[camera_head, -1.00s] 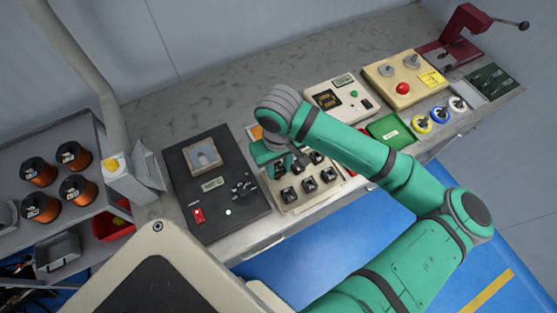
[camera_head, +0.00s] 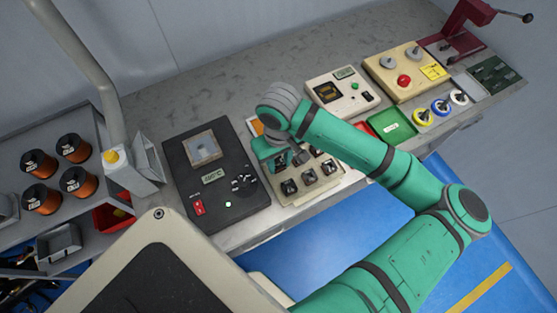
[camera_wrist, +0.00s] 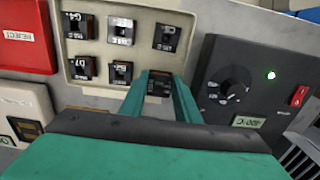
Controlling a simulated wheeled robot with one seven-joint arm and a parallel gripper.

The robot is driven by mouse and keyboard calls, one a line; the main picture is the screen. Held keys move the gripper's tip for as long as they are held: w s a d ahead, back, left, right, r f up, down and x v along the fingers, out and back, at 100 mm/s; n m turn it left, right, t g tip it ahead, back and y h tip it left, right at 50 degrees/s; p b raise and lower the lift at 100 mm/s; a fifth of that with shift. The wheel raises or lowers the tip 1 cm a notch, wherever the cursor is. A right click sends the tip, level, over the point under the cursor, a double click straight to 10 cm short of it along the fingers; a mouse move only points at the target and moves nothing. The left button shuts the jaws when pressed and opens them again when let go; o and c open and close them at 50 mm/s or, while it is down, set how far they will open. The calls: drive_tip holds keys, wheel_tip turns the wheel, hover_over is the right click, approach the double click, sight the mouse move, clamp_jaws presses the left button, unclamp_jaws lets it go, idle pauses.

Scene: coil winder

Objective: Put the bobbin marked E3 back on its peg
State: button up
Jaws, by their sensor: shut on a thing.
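My gripper (camera_wrist: 161,88) is shut on a small dark bobbin (camera_wrist: 159,84) with an orange edge, low over the cream peg board (camera_wrist: 92,45). Its label is not readable here, and I cannot tell whether it is seated on a peg. Several similar dark square-topped bobbins or pegs stand on the board; one at its far left corner (camera_wrist: 75,24) seems marked G4. In the head view my gripper (camera_head: 284,160) is over the back left part of the board (camera_head: 302,199), and my arm hides much of that part.
A black control box (camera_head: 215,180) with a red switch stands left of the board. A cream meter box (camera_head: 340,90), a green tray (camera_head: 392,128) and a beige box with a red button (camera_head: 404,82) stand to the right. Orange spools (camera_head: 77,182) sit on a left shelf.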

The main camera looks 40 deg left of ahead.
drive_tip(key=shift+f, duration=1.05)
idle(0.4)
drive_tip(key=o, duration=1.1)
wheel_tip(320, 180, up, 11)
drive_tip(key=shift+f, duration=0.1)
